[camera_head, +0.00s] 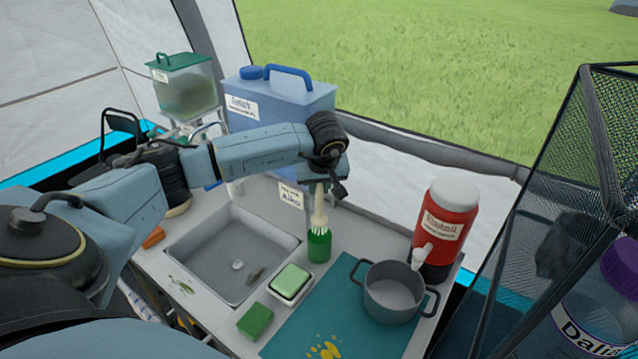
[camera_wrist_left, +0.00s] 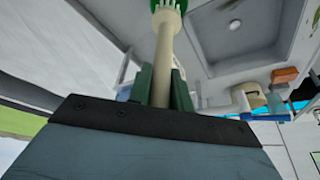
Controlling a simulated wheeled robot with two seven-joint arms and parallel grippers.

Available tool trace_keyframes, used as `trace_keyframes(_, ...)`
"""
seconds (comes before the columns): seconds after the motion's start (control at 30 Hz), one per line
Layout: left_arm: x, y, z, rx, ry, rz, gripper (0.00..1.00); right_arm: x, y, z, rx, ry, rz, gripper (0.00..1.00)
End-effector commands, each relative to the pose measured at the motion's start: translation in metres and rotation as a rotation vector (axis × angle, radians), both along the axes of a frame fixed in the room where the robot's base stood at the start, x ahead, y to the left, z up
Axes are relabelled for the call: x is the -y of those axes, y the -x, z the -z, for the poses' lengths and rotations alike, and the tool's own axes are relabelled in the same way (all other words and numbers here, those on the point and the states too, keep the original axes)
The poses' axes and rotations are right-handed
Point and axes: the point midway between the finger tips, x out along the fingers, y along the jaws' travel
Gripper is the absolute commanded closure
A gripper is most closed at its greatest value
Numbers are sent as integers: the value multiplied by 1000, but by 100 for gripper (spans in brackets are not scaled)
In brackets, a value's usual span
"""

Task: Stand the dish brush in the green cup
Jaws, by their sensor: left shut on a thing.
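The dish brush (camera_head: 319,214) has a cream handle and pale bristles. It hangs nearly upright, bristles down, from my left gripper (camera_head: 319,187). The green cup (camera_head: 319,249) stands on the counter directly below, right of the sink. The bristles are at the cup's rim; I cannot tell whether their tips are inside or just above it. In the left wrist view my left gripper (camera_wrist_left: 163,88) is shut on the brush handle (camera_wrist_left: 164,55), and green shows around the far end of the brush (camera_wrist_left: 168,6). My right gripper is not in view.
The sink (camera_head: 225,245) lies left of the cup. A soap dish with a green bar (camera_head: 291,280) and a green sponge (camera_head: 255,320) are in front. A grey pot (camera_head: 392,292) on the teal mat and a red jug (camera_head: 446,225) stand right. A blue water container (camera_head: 275,100) stands behind.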

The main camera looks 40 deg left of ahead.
Motion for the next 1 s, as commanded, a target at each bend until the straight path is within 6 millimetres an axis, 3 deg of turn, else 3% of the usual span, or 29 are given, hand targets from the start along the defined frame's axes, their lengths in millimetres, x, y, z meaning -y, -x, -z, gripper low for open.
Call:
trace_keyframes(0.7,0,0,60,0,-1,0,100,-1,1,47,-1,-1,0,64)
trace_keyframes(1.0,0,0,67,1,-1,0,100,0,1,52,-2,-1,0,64)
